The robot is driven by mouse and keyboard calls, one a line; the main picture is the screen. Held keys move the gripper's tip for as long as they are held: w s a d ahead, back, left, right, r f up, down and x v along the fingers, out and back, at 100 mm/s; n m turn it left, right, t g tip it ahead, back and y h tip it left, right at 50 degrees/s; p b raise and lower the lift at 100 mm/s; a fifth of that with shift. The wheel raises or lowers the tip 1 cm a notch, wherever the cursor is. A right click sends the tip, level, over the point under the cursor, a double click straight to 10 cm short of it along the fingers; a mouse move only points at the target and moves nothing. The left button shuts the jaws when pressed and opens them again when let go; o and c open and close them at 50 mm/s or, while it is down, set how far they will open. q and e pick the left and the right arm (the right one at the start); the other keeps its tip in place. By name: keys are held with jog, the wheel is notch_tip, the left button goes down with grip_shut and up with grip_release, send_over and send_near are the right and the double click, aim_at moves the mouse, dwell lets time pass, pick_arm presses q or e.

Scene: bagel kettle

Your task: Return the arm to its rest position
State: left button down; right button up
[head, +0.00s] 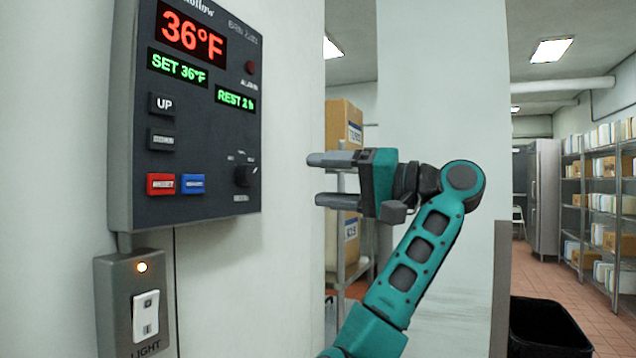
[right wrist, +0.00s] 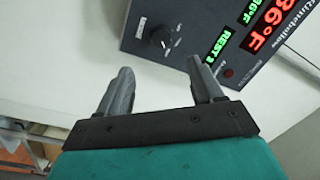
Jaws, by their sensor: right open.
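My right gripper (head: 318,180) is in the middle of the head view, with its fingers pointing left toward the wall. It is open and empty, and it stands apart from the dark control panel (head: 204,120). In the right wrist view the open fingers (right wrist: 161,88) point toward the white wall, below the panel (right wrist: 190,48) and its knob (right wrist: 161,37). The panel reads 36°F, SET 36°F and what looks like REST 2 h. My teal right arm (head: 415,255) reaches up from the bottom of the head view. My left gripper does not show.
A grey light switch box (head: 143,310) with a lit orange lamp is below the panel. A rack with cardboard boxes (head: 343,125) stands behind the gripper. A black bin (head: 548,328) is at lower right. Shelves (head: 600,200) line the far right, beside open tiled floor.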

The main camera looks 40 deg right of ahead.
dwell(0.5)
jog(key=w+a+f+g+h, duration=0.25)
jog(key=w+f, duration=0.35)
jog(key=f, duration=0.8)
jog(key=w+a+f+g+h, duration=0.1)
jog(key=w+f+h, duration=0.4)
jog(key=f, duration=0.8)
notch_tip(320, 180, down, 11)
jog(key=a+n, duration=0.1)
jog(key=a, duration=0.2)
jog(key=s+a+f+n+g, duration=0.15)
jog(key=s+a+f, duration=0.3)
jog(key=f, duration=0.45)
jog(key=s+a+f+n, duration=0.3)
jog(key=s+f, duration=0.3)
jog(key=f, duration=0.2)
jog(key=s+a+f+n+y, duration=0.1)
jog(key=s+a+f, duration=0.3)
jog(key=s, duration=0.3)
jog(key=s+a+f+n+g+y, duration=0.1)
jog(key=s+a+f+n, duration=0.1)
jog(key=s+a+f, duration=0.2)
jog(key=s+p, duration=0.1)
jog(key=s, duration=0.2)
jog(key=shift+s+a+f, duration=0.15)
jog(key=shift+s+a, duration=0.05)
jog(key=shift+a, duration=0.15)
